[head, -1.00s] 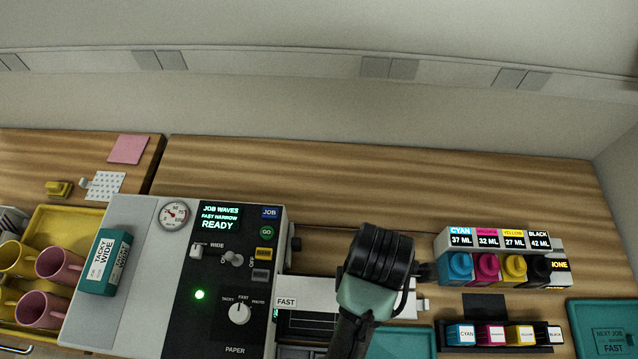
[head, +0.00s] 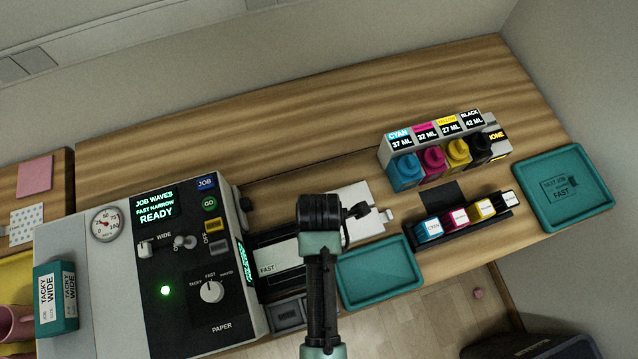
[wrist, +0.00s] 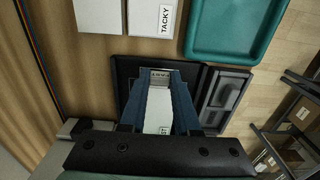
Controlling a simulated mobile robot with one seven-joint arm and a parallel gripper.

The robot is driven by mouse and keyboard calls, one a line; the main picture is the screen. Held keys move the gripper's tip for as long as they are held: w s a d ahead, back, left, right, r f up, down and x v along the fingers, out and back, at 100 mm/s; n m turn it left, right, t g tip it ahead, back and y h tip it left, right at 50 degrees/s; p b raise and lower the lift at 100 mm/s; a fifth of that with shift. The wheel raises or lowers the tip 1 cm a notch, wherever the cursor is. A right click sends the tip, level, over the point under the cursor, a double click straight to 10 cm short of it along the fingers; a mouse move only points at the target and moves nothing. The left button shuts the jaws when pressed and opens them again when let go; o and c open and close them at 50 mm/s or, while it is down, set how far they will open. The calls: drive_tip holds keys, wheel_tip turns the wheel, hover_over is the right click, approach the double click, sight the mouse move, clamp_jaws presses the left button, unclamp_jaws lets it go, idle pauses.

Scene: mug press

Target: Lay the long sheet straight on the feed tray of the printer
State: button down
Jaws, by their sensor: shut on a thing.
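The long white sheet marked FAST (head: 280,258) lies over the dark feed tray (head: 275,287) on the right side of the printer (head: 190,240). It looks roughly in line with the tray; the arm hides its right end. In the wrist view, the sheet (wrist: 158,118) runs between the blue fingers of my gripper (wrist: 162,76), within the dark tray frame (wrist: 125,70). My gripper is shut on the sheet near its end away from the printer. In the head view the fingers are hidden behind my wrist. Whether the sheet touches the tray bed cannot be told.
A teal tray (head: 375,273) sits close right of the feed tray. White paper (head: 352,200) lies behind it; a sheet marked TACKY (wrist: 150,18) shows in the wrist view. Ink bottles (head: 432,160) and a cartridge rack (head: 462,222) stand farther right. The back counter is clear.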

drive_tip(key=shift+f, duration=1.5)
drive_tip(key=shift+f, duration=0.15)
drive_tip(key=c, duration=0.6)
unclamp_jaws()
drive_tip(key=shift+c, duration=0.2)
